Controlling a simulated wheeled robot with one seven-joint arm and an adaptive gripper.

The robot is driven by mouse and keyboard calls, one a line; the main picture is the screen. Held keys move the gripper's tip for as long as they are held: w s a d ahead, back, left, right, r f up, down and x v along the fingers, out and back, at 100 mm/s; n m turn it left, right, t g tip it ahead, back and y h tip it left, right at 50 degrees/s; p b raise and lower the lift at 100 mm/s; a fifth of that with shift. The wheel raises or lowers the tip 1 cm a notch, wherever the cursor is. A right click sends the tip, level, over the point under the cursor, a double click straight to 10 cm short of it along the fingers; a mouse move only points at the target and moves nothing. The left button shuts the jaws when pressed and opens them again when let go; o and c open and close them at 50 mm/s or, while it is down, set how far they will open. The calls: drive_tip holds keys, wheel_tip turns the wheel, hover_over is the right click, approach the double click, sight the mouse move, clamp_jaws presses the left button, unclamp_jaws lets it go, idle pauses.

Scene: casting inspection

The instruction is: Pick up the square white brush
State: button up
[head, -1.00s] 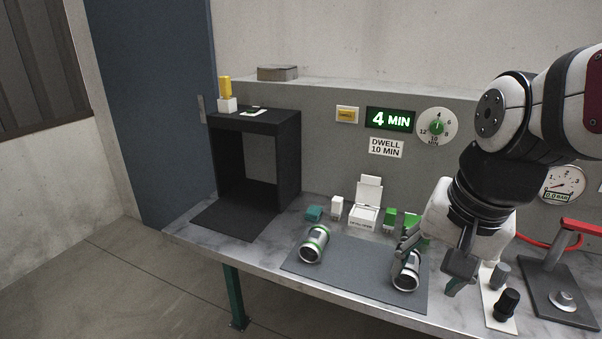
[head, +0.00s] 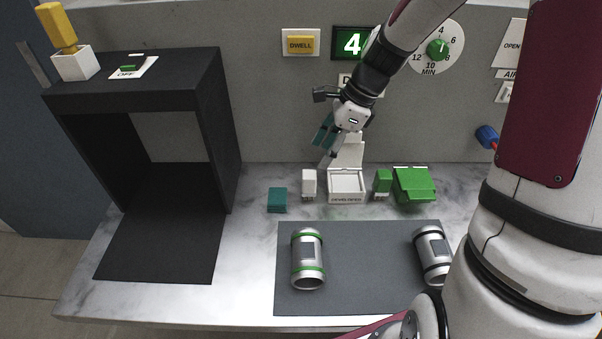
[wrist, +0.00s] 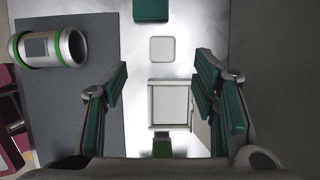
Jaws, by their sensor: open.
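The square white brush (head: 309,182) stands upright on the marble bench, between a teal block (head: 278,200) and an open white box (head: 346,186). In the wrist view the brush (wrist: 162,50) shows from above as a pale square, ahead of and between my fingertips. My gripper (head: 325,143) is open and empty, above and behind the row of objects near the wall. Its teal-padded fingers (wrist: 162,80) are spread wide in the wrist view, with the white box (wrist: 170,104) visible between them. Nothing hides the brush.
A green brush (head: 383,181) and a green open box (head: 414,184) stand right of the white box. Two metal cylinders lie on the grey mat (head: 365,275) in front. A black booth (head: 215,130) stands left. The wall is close behind.

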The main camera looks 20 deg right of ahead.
sight(310, 175)
drive_tip(key=x, duration=1.2)
drive_tip(key=shift+w+f, duration=0.2)
drive_tip(key=shift+f, duration=0.2)
drive_tip(key=shift+c, duration=0.3)
drive_tip(key=c, duration=1.2)
